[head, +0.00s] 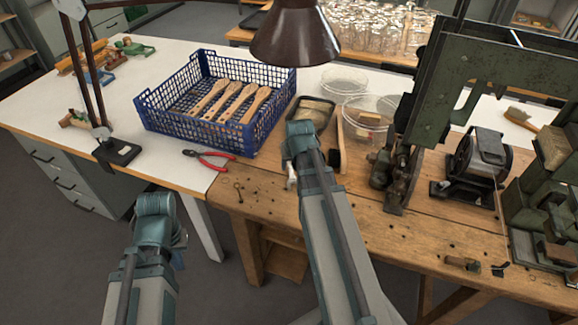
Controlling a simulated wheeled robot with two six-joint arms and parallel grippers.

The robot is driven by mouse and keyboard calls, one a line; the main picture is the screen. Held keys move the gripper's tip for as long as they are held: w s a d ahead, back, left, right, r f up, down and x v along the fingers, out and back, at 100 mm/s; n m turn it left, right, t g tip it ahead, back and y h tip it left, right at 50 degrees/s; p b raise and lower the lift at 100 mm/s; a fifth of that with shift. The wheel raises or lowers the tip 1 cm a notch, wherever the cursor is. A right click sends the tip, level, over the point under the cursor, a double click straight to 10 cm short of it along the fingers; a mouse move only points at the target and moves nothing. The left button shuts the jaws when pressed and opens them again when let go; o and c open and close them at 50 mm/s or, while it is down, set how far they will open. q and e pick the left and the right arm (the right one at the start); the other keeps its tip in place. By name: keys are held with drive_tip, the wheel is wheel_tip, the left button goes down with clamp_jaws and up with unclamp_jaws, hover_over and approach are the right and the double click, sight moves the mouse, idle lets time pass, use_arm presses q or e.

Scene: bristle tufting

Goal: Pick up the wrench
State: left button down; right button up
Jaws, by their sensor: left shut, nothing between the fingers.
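A small, slim dark metal tool (239,191), which may be the wrench, lies on the left end of the wooden bench; it is too small to be sure. Pliers with red handles (212,160) lie above it, near the white table's edge. My left gripper (179,259) hangs below the front edge of the white table, left of and apart from both tools. It is shut with nothing in it and partly hidden by its own arm.
A blue crate (193,135) holding several wooden brush bodies stands behind the pliers. A lamp (118,152) stands on the white table (60,118). Wire baskets (369,113), a dark tray and green machines (481,158) crowd the bench's back and right. The bench front (400,235) is mostly clear.

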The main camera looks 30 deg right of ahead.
sight(291, 172)
drive_tip(key=b+x, duration=0.4)
drive_tip(key=shift+f, duration=0.4)
drive_tip(key=shift+r, duration=0.1)
drive_tip(key=shift+c, duration=0.3)
clamp_jaws()
idle(0.6)
